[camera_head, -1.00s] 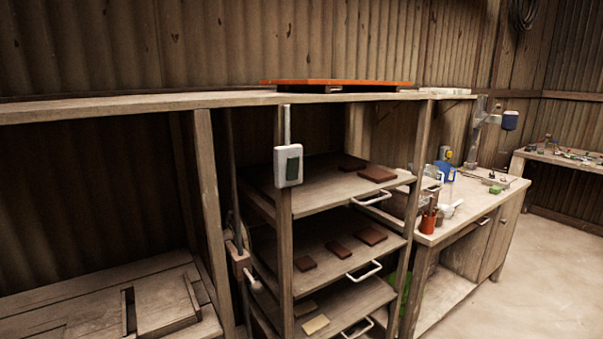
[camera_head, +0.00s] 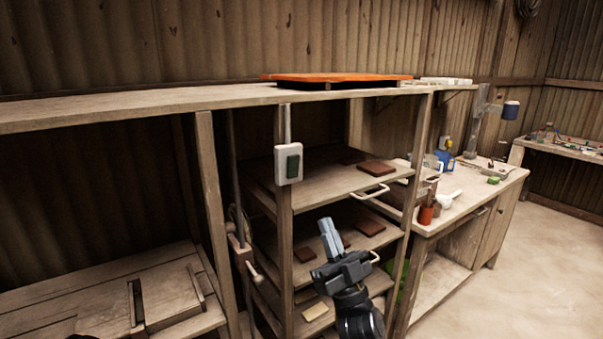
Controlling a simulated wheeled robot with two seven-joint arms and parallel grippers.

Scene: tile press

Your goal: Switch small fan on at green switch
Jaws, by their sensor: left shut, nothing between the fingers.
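A white switch box with a dark green rocker, the green switch (camera_head: 292,163), is fixed to the front of a wooden post below the long shelf. My left gripper (camera_head: 329,236) is shut and empty, with its fingers pointing up. In the picture it is below and to the right of the switch, in front of the tile shelves and apart from the switch. No small fan can be made out clearly. My right gripper is not in view.
Pull-out shelves (camera_head: 335,186) with brown tiles and white handles stand right of the post. A workbench (camera_head: 475,206) holds a red cup, bottles and a lamp-like stand. An orange panel (camera_head: 335,77) lies on the long top shelf. Open floor is at the right.

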